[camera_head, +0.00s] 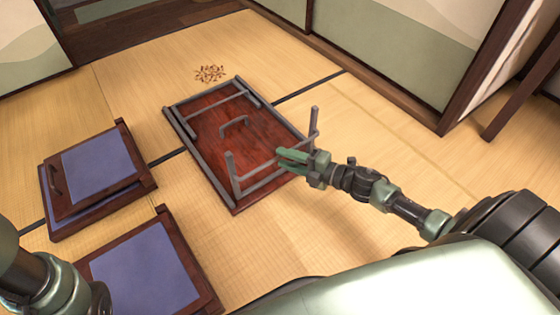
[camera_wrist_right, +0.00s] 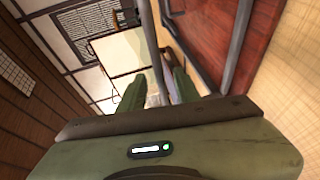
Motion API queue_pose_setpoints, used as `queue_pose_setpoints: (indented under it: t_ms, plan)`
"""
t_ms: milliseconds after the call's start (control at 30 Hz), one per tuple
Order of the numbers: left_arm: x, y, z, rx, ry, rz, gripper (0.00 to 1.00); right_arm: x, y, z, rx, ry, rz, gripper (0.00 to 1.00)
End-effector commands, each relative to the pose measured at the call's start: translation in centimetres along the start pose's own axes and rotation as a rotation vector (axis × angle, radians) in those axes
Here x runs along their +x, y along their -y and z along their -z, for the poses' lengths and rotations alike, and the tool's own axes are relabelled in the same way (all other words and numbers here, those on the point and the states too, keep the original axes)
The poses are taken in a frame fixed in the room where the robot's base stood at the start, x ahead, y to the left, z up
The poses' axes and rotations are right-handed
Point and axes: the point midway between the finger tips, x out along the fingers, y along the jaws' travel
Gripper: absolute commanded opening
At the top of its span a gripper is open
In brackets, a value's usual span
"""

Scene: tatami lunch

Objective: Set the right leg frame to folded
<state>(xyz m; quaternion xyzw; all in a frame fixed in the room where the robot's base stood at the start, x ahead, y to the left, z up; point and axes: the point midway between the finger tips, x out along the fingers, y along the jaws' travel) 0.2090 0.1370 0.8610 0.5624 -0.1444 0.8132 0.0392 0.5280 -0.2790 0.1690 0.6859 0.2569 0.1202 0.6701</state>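A low table with a dark red top (camera_head: 215,130) lies upside down on the tatami, its underside up. The right leg frame (camera_head: 231,166), grey metal, stands raised at the table's near right end. The other leg frame (camera_head: 215,105) lies flat near the far end. My right gripper (camera_head: 283,158) is at the raised frame, its two green fingers apart. In the right wrist view, a grey bar (camera_wrist_right: 152,40) passes between the fingers (camera_wrist_right: 158,85); I cannot tell whether they touch it. The red underside (camera_wrist_right: 220,30) shows beside it. Only part of my left arm shows; its gripper is out of view.
Dark wooden floor seats with purple pads stand at left, one (camera_head: 98,172) farther and one (camera_head: 150,272) nearer. A brown scatter (camera_head: 210,73) lies beyond the table. Open tatami (camera_head: 385,150) is to the right.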

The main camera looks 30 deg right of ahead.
Motion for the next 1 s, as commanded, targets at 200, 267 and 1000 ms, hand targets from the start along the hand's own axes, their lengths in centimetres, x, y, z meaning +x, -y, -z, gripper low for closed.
queue_pose_setpoints:
  t_ms: [200,267,1000]
  plan:
    - [-1.2,-0.2,0.4,0.0,0.001,0.0,0.33,2.2,0.1,-0.1,0.001,0.001,0.0,0.33]
    - [-1.3,-0.3,0.4,0.0,0.001,0.0,0.33,2.4,0.1,-0.1,0.001,0.001,0.0,0.33]
    - [-1.2,-0.3,0.4,0.0,0.001,-0.001,0.33,2.4,0.1,0.0,0.003,0.001,0.001,0.0]
